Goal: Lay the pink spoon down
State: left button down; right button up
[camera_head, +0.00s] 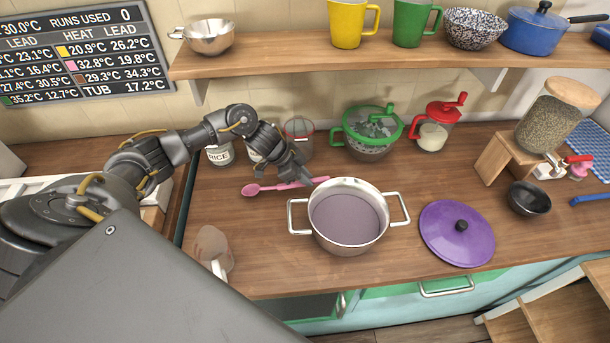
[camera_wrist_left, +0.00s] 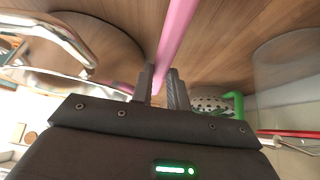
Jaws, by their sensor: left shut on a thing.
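The pink spoon (camera_head: 270,187) lies level at the wooden counter just behind the steel pot, its bowl end pointing left. Its handle also shows in the left wrist view (camera_wrist_left: 176,35), passing between the fingers. My left gripper (camera_head: 303,180) is shut on the spoon's handle, beside the pot's back left rim; in the left wrist view its fingers (camera_wrist_left: 163,85) close around the handle. I cannot tell whether the spoon touches the counter. My right gripper is not in view.
The two-handled steel pot (camera_head: 346,240) holds greyish liquid. A purple lid (camera_head: 457,233) lies to its right.

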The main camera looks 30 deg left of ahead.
pick_arm(q)
jog(key=shift+w+d+f, duration=0.15)
jog(key=shift+d+f, duration=0.05)
jog(key=shift+f, duration=0.3)
jog(key=shift+f+y, duration=0.15)
jog(key=shift+y, duration=0.15)
jog(key=shift+w+d+f+g+p, duration=0.1)
jog(key=shift+d+f+g+p, duration=0.05)
jog(key=shift+f+g+p, duration=0.2)
jog(key=shift+f+y, duration=0.25)
jog(key=shift+y, duration=0.05)
jog(key=shift+f, duration=0.1)
jog(key=shift+w+d+f+g+y, duration=0.15)
jog(key=shift+f+g+y, duration=0.15)
jog(key=shift+f, duration=0.15)
